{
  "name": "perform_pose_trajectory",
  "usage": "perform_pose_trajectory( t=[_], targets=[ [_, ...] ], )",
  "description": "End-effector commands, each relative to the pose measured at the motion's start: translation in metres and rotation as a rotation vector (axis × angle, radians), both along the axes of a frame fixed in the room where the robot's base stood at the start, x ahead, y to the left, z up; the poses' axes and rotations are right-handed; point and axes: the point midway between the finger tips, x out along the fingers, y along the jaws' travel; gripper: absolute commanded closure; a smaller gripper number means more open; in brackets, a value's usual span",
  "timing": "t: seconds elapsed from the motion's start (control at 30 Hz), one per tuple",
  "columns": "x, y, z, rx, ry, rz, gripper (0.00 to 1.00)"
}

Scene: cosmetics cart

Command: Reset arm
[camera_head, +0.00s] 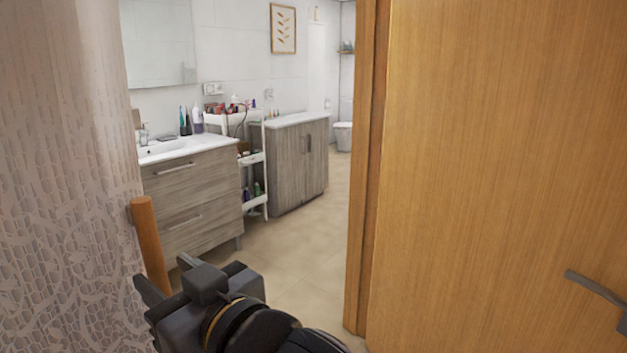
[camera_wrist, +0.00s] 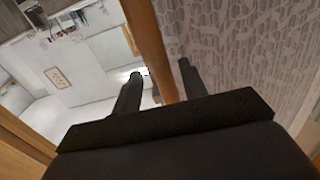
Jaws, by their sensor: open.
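My gripper (camera_head: 163,274) is at the lower left of the head view, with its two fingers apart. The wrist view shows the same gripper (camera_wrist: 158,78) with both dark fingers spread and no object visibly held. An orange-brown wooden post or edge (camera_head: 150,240) stands just beyond the fingers. In the wrist view this wood (camera_wrist: 149,38) shows between the fingers. I cannot tell whether the fingers touch it. My arm runs from the gripper down to the bottom edge of the head view.
A wooden door (camera_head: 490,130) with a dark handle (camera_head: 597,290) fills the right side. A patterned wall (camera_head: 60,190) is close on the left. Between them, open tiled floor (camera_head: 300,265) leads to a sink cabinet (camera_head: 195,195), a white cart (camera_head: 257,158), and another cabinet (camera_head: 300,165).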

Motion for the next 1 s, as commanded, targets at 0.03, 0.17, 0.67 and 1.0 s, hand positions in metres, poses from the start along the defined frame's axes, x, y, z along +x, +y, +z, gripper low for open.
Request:
perform_pose_trajectory(
  t=[0.03, 0.17, 0.67, 1.0],
  targets=[
    [0.005, 0.007, -0.004, 0.000, 0.001, 0.000, 0.59],
    [0.017, 0.022, -0.003, -0.002, 0.001, 0.000, 0.59],
    [0.030, 0.026, 0.001, 0.000, 0.000, 0.000, 0.59],
    [0.031, 0.026, 0.000, -0.002, 0.001, -0.001, 0.59]
  ],
)
